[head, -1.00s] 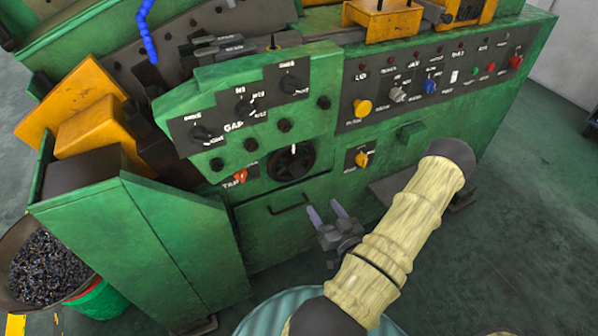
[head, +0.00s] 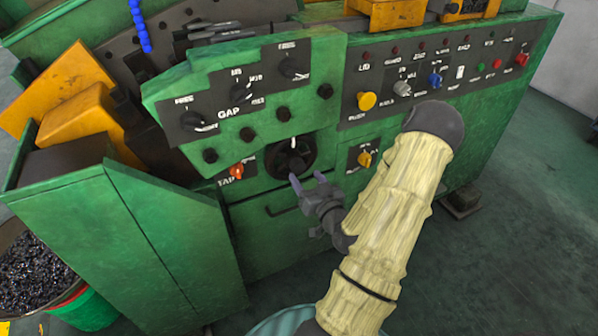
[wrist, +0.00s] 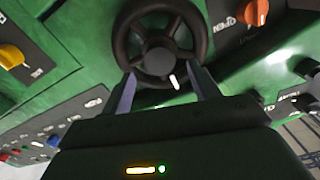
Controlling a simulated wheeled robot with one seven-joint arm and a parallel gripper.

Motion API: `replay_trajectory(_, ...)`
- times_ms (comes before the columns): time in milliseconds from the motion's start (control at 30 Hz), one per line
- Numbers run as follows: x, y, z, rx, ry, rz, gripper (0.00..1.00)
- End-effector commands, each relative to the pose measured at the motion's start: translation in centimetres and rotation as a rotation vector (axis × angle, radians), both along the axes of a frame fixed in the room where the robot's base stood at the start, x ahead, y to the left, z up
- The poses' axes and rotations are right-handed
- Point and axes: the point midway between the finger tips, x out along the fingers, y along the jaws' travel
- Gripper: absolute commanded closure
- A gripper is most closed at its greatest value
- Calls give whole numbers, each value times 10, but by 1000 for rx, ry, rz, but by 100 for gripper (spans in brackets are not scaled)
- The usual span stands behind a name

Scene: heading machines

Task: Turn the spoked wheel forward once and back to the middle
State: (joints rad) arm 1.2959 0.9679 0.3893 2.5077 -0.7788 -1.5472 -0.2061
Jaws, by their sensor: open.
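The black spoked wheel (head: 293,157) is set in the front of the green machine, below the GAP panel. A white mark shows at the top of its rim in the head view. In the wrist view the wheel (wrist: 160,42) lies just beyond my fingers, its white mark near the lower rim. My gripper (head: 309,180) is open, just below and in front of the wheel in the head view. In the wrist view my gripper (wrist: 164,88) has one finger on each side of the wheel's near rim. I cannot tell whether the fingers touch the rim.
An orange knob (head: 236,171) sits left of the wheel and a yellow knob (head: 365,159) sits right of it. Black knobs (head: 249,144) line the panel above. A drawer-like handle (head: 282,210) is below. Open floor (head: 490,270) lies to the right.

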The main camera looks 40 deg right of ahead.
Motion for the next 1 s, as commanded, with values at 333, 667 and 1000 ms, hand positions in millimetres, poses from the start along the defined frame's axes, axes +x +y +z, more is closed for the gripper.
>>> replay_trajectory(333,52,-12,1,-1,-1,0,39)
replay_trajectory(667,58,-14,0,0,0,-1,39)
replay_trajectory(1000,57,-14,0,0,0,-1,100)
